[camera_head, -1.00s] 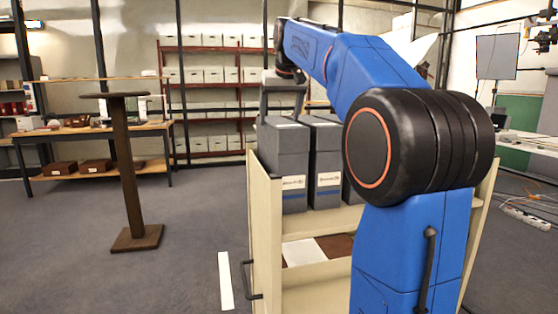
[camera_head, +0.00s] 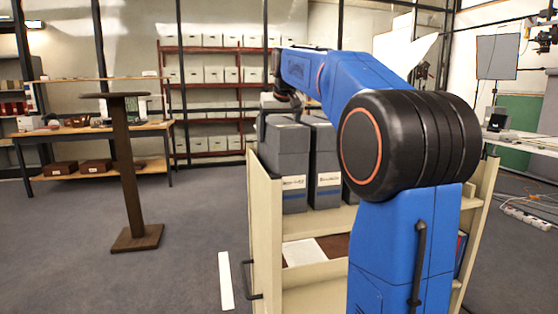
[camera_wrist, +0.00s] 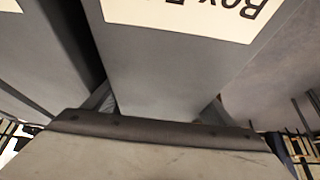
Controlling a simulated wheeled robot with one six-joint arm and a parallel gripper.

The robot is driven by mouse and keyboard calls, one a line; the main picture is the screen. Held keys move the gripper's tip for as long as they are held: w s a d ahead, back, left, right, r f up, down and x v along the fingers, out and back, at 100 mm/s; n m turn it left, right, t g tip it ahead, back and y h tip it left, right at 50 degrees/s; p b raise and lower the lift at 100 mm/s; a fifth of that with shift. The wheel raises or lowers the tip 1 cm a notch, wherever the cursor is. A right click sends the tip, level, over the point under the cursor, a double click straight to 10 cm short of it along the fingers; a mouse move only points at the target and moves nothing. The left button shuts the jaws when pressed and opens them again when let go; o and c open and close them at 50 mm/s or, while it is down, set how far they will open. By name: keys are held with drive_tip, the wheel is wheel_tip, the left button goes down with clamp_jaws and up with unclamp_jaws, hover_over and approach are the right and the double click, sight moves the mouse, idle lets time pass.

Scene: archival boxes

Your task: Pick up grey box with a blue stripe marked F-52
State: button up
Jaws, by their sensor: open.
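Grey boxes stand upright on the cart's upper shelf. The left box (camera_head: 284,145) and the middle box (camera_head: 325,165) each show a white label and a blue stripe on the front; the label numbers are too small to read. A third box is mostly hidden behind my arm. My gripper (camera_head: 281,108) is open at the top of the left box. In the wrist view, a grey box (camera_wrist: 165,65) with an upside-down label starting "Box F" lies between the fingers of my gripper (camera_wrist: 157,105); the rest of the label is cut off. Contact cannot be told.
The cream cart (camera_head: 262,215) has side walls and a lower shelf with a white sheet (camera_head: 304,252). Neighbouring boxes stand close on both sides in the wrist view. A brown pedestal (camera_head: 125,170) stands to the left, with open floor around it. Shelves (camera_head: 210,100) line the back.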

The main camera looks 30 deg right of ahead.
drive_tip(key=shift+f, duration=0.25)
idle(0.6)
drive_tip(key=c, duration=1.7)
drive_tip(key=shift+r, duration=0.1)
drive_tip(key=shift+c, duration=0.2)
